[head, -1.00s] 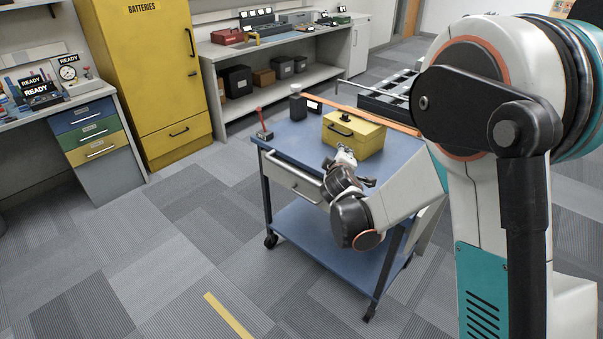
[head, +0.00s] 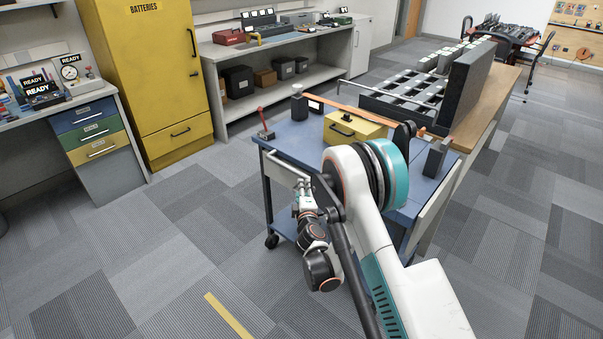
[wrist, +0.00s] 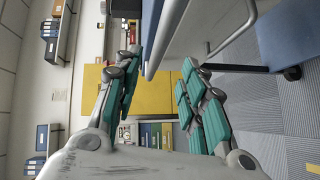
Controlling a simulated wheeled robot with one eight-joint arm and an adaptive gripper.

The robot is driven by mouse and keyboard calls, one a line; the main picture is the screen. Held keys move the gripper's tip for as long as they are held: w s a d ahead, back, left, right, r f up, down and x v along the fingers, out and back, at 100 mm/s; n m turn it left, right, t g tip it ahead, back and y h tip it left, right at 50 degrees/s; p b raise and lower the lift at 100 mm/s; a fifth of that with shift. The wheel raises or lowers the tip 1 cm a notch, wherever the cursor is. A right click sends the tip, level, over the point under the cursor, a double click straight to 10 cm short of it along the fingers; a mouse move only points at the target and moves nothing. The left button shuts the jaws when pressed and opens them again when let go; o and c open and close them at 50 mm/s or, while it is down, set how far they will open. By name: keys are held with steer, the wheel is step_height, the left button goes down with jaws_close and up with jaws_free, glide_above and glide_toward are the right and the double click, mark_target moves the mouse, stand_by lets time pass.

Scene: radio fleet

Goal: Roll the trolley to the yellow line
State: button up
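The blue trolley (head: 292,142) stands on casters in mid-room, partly hidden by my arm in the head view. Its pale handle bar (head: 283,165) runs along its near left side. In the wrist view the handle (wrist: 234,33) is at the upper right, outside my fingers. The yellow line (head: 228,315) is a short strip on the carpet, in front of and left of the trolley. My gripper (wrist: 158,78) is open, its teal-padded fingers apart and nothing held between them. In the head view my gripper (head: 305,193) is close to the handle's right end; contact cannot be told.
On the trolley are a yellow box (head: 352,130) and a red-handled lever (head: 264,124). A wooden bench (head: 492,98) with a rack stands close behind its right side. A yellow batteries cabinet (head: 155,85) and a drawer desk (head: 92,130) stand left. Carpet at the front left is clear.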

mark_target(302, 177)
steer(key=shift+w+a+f+b, duration=0.25)
steer(key=shift+w+b, duration=0.4)
steer(key=shift+w, duration=1.2)
steer(key=shift+w+a+f+b, duration=0.25)
steer(key=shift+w+b, duration=0.4)
steer(key=shift+w, duration=1.15)
steer(key=shift+w+a+f+b, duration=0.25)
steer(key=shift+w+b, duration=0.4)
steer(key=shift+w, duration=1.2)
jaws_close()
